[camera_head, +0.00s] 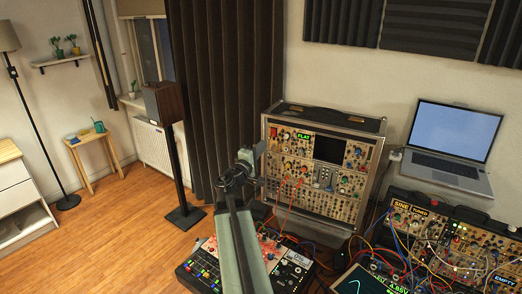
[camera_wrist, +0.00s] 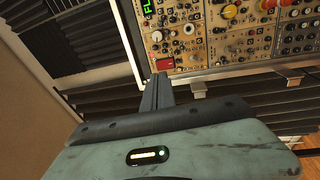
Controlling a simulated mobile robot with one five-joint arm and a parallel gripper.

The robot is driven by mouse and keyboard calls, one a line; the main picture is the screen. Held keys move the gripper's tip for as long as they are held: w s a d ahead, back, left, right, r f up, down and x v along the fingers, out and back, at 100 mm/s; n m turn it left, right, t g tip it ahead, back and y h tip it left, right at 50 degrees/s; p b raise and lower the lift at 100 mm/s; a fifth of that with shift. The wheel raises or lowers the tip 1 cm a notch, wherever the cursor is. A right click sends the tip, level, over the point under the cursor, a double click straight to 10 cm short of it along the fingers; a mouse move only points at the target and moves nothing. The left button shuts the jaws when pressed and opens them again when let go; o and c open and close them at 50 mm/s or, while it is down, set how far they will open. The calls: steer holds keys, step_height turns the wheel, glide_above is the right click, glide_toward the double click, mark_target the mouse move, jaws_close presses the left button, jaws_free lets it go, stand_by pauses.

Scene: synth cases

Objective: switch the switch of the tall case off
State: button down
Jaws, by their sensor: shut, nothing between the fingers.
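The tall case (camera_head: 312,212) stands upright in the middle of the head view, its panel full of knobs and sockets, with a green "FLAT" display near its top left. A small red switch (camera_wrist: 165,64) shows on the panel's edge area in the wrist view; whether it is on or off I cannot tell. In the head view a small red spot (camera_head: 273,132) sits near the case's upper left corner. My gripper (camera_head: 261,147) is in front of the case's left edge. In the wrist view my gripper (camera_wrist: 160,78) is shut and empty, its tips just below the red switch; contact is unclear.
Red cables (camera_head: 289,196) hang from the case front. A pad controller (camera_head: 205,270) lies below it. A second, low case (camera_head: 455,238) with many cables and an open laptop (camera_head: 452,145) are on the right. A speaker stand (camera_head: 178,165) and dark curtain (camera_head: 225,75) are left.

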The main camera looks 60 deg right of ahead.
mark_target(274, 126)
steer(key=d, duration=0.3)
steer(key=w+d, duration=0.1)
steer(key=d, duration=0.1)
steer(key=d+r+p, duration=0.1)
steer(key=d, duration=0.2)
steer(key=shift+w+d, duration=0.35)
steer(key=shift+d+r+p, duration=0.3)
steer(key=shift+r+p, duration=0.15)
steer(key=shift+r, duration=0.2)
steer(key=shift+a+r, duration=0.1)
steer(key=shift+r, duration=0.05)
